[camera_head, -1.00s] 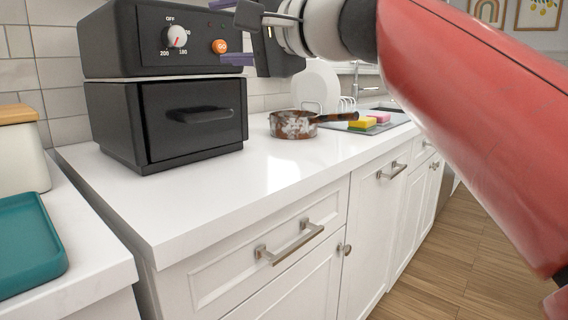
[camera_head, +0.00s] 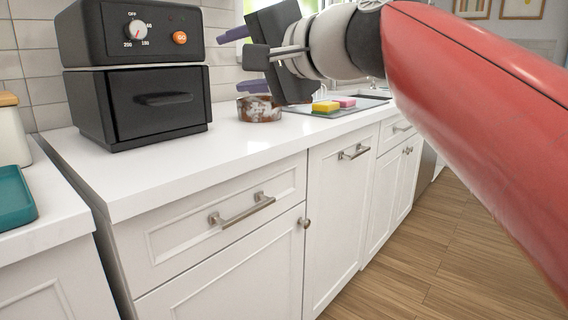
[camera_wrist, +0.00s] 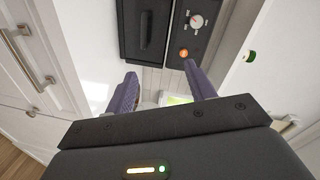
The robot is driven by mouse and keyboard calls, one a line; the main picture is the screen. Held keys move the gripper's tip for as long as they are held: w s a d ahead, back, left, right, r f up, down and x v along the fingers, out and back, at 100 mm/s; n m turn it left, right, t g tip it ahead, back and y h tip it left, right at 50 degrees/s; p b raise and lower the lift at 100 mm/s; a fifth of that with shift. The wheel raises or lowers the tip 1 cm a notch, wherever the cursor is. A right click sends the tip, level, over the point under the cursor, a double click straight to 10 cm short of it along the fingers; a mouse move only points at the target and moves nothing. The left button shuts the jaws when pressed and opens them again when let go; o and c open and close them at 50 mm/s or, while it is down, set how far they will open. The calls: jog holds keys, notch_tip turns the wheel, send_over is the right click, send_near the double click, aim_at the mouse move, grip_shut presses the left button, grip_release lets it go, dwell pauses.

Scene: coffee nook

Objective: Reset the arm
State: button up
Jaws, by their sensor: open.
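My gripper (camera_head: 243,61) is in the upper middle of the head view, in the air over the white counter, to the right of the black appliance. Its two purple fingers are apart, one above the other, with nothing between them. In the wrist view the open fingers (camera_wrist: 162,92) point up toward the black appliance (camera_wrist: 165,30), which lies beyond them. My red arm reaches in from the right side of the head view.
The black appliance (camera_head: 140,100) stands on the counter (camera_head: 230,150). A brown-stained pot (camera_head: 262,110) is partly hidden behind my gripper. Yellow (camera_head: 326,107) and pink (camera_head: 345,102) sponges lie farther right. A teal tray (camera_head: 15,197) is at left. The counter's front is clear.

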jog(key=s+d+f+n+g+h, duration=0.1)
jog(key=s+d+f+h, duration=0.3)
jog(key=f, duration=1)
jog(key=s+d+f+n+g+h, duration=0.1)
jog(key=s+d+f+g+h, duration=0.1)
jog(key=s+d+f+h, duration=0.2)
jog(key=s+d+f+n+g+h, duration=0.2)
jog(key=s+d+f, duration=0.6)
jog(key=f, duration=1.6)
jog(key=d+h, duration=0.2)
jog(key=d, duration=0.3)
jog(key=shift+s+g, duration=0.15)
jog(key=shift+g, duration=0.15)
jog(key=shift+r, duration=0.1)
